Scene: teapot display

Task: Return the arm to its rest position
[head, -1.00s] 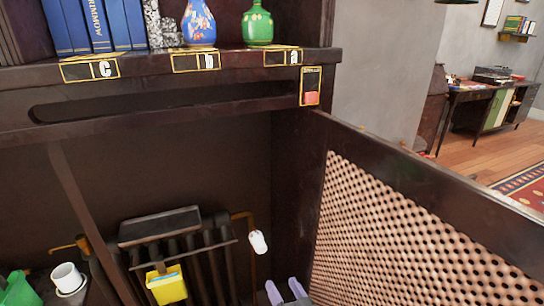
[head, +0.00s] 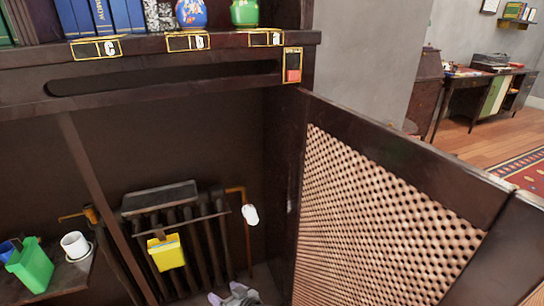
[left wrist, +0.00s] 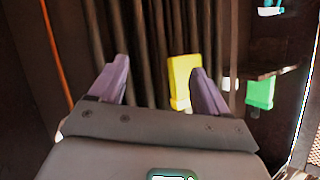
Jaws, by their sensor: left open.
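My left gripper (head: 227,293) shows at the bottom edge of the head view, in front of the lower right part of the cabinet opening. In the left wrist view its two purple fingers (left wrist: 157,72) stand apart with nothing between them. A yellow container (left wrist: 181,80) shows beyond the right finger, and dark radiator ribs fill the background. Most of my left arm is outside the head view. My right gripper is in neither view.
The radiator (head: 180,232) carries the yellow container (head: 166,252). A white cup (head: 74,244) and green container (head: 32,266) stand on a low shelf at left. The open perforated door (head: 375,215) bounds the right side. A vase shelf (head: 220,41) runs above.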

